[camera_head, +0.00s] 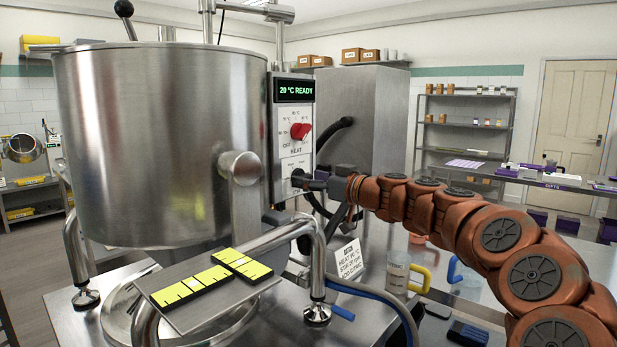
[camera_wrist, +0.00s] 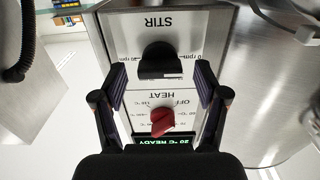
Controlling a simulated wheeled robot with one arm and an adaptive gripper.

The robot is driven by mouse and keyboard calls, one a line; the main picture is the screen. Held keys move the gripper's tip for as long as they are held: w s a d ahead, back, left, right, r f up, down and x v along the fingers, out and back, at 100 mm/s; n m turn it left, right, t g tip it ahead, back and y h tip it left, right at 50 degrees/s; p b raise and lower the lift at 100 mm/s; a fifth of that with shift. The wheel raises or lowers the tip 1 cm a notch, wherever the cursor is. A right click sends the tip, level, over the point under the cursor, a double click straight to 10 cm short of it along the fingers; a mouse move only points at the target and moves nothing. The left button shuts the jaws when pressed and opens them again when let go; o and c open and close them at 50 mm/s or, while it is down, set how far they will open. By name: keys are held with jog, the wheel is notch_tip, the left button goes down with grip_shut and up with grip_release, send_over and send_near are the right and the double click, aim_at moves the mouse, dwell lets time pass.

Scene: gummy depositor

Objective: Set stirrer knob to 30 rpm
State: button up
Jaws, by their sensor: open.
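The black stirrer knob (camera_wrist: 160,60) sits under the STIR label on the white control panel (camera_wrist: 200,22), upside down in the wrist view. Small rpm marks lie on both sides of it, too small to read surely; I cannot tell its setting. My gripper (camera_wrist: 161,76) is open, with one finger on each side of the knob and visible gaps between. In the head view my gripper (camera_head: 308,183) is at the lower part of the panel (camera_head: 293,155), and the stirrer knob there is mostly hidden behind it.
A red heat knob (camera_head: 300,130) sits above, also in the wrist view (camera_wrist: 162,121). The display (camera_head: 295,90) reads "20 °C READY". The steel kettle (camera_head: 160,140) stands left of the panel. A bent steel pipe (camera_head: 318,265) and clear jugs (camera_head: 398,272) are below.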

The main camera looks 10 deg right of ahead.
jog(key=shift+w+a, duration=0.3)
jog(key=shift+w, duration=0.05)
jog(key=c, duration=1.2)
